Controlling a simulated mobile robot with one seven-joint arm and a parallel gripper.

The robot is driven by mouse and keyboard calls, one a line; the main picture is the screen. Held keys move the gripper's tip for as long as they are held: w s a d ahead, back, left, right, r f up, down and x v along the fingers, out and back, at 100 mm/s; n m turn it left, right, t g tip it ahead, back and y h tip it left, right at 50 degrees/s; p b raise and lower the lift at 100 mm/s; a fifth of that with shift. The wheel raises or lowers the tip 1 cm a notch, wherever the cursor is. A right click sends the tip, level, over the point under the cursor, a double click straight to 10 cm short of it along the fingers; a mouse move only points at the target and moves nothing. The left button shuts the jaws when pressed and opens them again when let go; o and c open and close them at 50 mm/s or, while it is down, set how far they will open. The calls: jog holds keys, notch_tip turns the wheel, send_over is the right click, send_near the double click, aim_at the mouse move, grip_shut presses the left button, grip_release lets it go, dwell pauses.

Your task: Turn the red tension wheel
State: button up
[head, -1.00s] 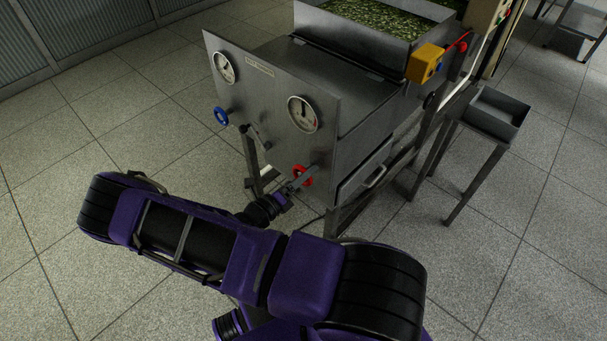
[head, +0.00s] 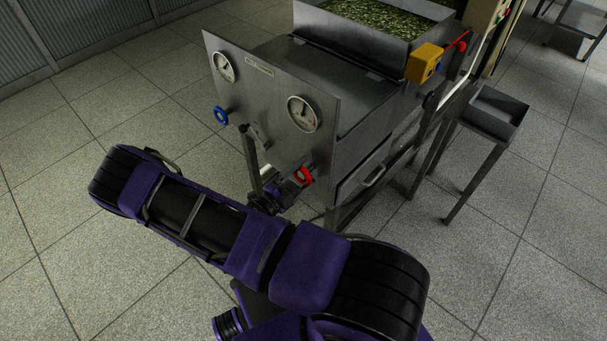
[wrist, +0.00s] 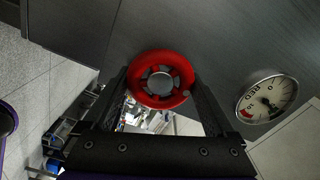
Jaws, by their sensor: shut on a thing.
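The red tension wheel (head: 304,176) sits low on the right of the machine's metal front panel, under the right gauge (head: 303,114). In the wrist view the red wheel (wrist: 160,79) lies between my two dark fingers, one at each side of its rim. My gripper (wrist: 160,92) is shut on the wheel. In the head view my gripper (head: 296,181) is at the wheel, partly hidden by my arm. The wrist view shows the gauge (wrist: 267,99) to the right of the wheel, with a needle on a pale dial.
A blue wheel (head: 221,115) and a second gauge (head: 224,66) are on the panel's left. A small lever (head: 259,137) sticks out between the wheels. A yellow box (head: 425,62) is on the machine's right side. A side stand (head: 497,110) is at right. Open floor lies left.

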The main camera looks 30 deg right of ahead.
jog(key=shift+n, duration=1.2)
jog(key=o, duration=1)
jog(key=shift+o, duration=0.2)
jog(key=shift+a, duration=0.1)
jog(key=v, duration=1.7)
jog(key=shift+a, duration=0.15)
jog(key=shift+r, duration=0.1)
